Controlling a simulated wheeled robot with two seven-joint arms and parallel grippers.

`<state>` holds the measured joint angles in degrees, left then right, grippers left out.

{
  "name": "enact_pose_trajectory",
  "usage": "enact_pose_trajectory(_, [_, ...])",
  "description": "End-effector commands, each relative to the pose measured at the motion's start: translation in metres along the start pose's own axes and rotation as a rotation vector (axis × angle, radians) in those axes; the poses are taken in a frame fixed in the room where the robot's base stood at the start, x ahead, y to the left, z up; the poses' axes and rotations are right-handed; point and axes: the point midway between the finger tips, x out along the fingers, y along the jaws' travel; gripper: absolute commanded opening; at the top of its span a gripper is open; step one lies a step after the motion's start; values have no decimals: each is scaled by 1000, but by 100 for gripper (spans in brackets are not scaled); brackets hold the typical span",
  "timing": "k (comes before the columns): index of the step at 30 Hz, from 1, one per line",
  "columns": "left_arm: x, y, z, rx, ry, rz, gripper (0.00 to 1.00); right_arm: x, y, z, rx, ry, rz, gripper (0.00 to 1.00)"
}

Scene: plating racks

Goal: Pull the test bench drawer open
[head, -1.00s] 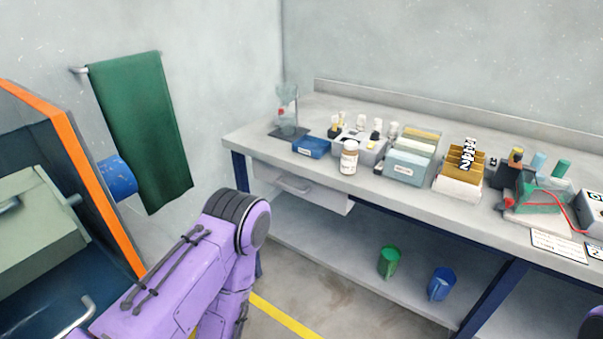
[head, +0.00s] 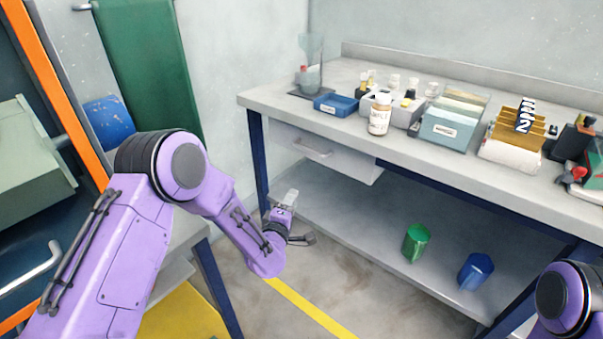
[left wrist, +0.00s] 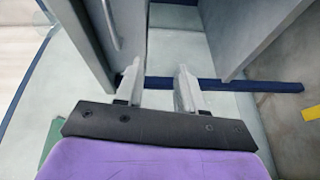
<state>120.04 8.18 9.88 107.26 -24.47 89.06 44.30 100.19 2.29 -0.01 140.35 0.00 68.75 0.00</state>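The test bench drawer (head: 345,163) is a pale grey box under the left end of the bench top, and it looks shut. Its bar handle (head: 312,149) is on the front face. My left gripper (head: 291,196) is below and a little left of the handle, in front of the bench and apart from it. In the left wrist view, the left gripper (left wrist: 158,68) has its two fingers apart with nothing between them. A bar handle (left wrist: 111,24) on a grey panel shows there, left of and beyond the fingertips. My right gripper is out of view; only part of the right arm shows.
A dark blue bench leg (head: 258,160) is left of the drawer.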

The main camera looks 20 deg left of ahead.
Motion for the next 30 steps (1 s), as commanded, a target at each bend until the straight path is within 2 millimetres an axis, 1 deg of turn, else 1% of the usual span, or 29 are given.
enact_pose_trajectory(1, [18,18,0,-74,5,93,38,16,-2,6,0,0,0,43])
enact_pose_trajectory(3, [31,46,-2,-152,3,178,38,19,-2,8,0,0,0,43])
enact_pose_trajectory(6, [43,64,-3,-191,-3,220,38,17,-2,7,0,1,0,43])
enact_pose_trajectory(8, [52,68,-4,-192,-2,220,38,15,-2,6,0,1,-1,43])
enact_pose_trajectory(15, [105,77,-4,-189,-1,216,38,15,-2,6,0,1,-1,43])
enact_pose_trajectory(18, [122,80,-4,-188,-2,215,38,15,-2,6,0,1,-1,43])
enact_pose_trajectory(21, [133,82,-5,-187,-2,212,38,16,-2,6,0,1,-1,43])
enact_pose_trajectory(24, [138,83,-5,-186,-2,211,38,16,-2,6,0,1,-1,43])
enact_pose_trajectory(30, [138,83,-4,-186,-2,210,38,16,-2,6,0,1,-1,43])
